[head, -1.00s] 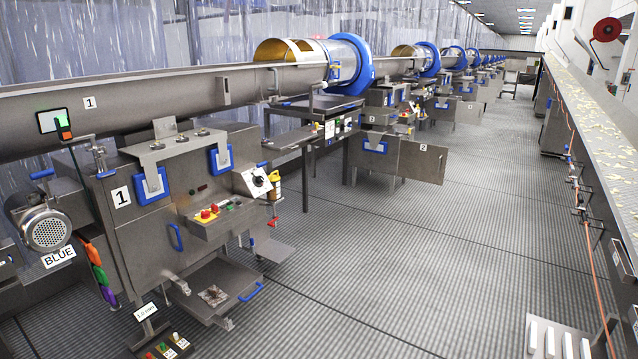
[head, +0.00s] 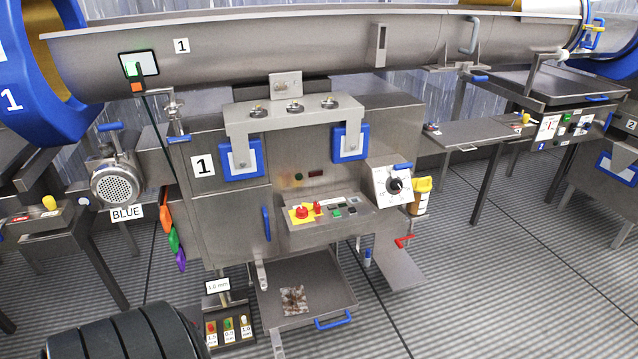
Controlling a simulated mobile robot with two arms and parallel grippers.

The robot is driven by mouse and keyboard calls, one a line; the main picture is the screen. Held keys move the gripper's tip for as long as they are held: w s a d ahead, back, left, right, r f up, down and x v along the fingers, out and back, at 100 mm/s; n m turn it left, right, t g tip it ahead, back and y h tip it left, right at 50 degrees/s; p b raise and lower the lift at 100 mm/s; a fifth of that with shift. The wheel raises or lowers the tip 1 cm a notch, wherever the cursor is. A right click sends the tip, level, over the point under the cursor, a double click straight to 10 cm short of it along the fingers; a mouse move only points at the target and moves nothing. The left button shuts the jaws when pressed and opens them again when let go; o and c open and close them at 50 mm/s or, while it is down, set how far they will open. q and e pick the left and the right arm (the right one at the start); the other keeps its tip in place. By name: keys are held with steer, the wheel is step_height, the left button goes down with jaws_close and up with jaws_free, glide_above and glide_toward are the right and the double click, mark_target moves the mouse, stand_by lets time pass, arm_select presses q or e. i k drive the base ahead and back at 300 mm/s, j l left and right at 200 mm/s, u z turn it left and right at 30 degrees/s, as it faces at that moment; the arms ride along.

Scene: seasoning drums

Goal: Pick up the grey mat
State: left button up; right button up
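I cannot make out a separate grey mat in the head view. The floor (head: 455,315) is grey and ribbed, and no loose mat stands out on it. Neither of my grippers shows clearly in the view. A black ribbed, rounded shape (head: 125,332) fills the bottom left corner close to the camera; I cannot tell what it is.
Machine 1 (head: 235,225) stands ahead, under a long metal trough (head: 300,45). A low tray (head: 320,298) with a blue handle sticks out at its base, holding a brownish item (head: 292,300). A metal table (head: 475,133) stands right. Floor is clear at lower right.

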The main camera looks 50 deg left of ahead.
mark_target(293, 298)
steer(key=i+l+u, duration=0.1)
steer(key=i+u, duration=0.35)
steer(key=i+l+u, duration=0.4)
steer(key=i, duration=0.25)
steer(key=i+l+u, duration=0.45)
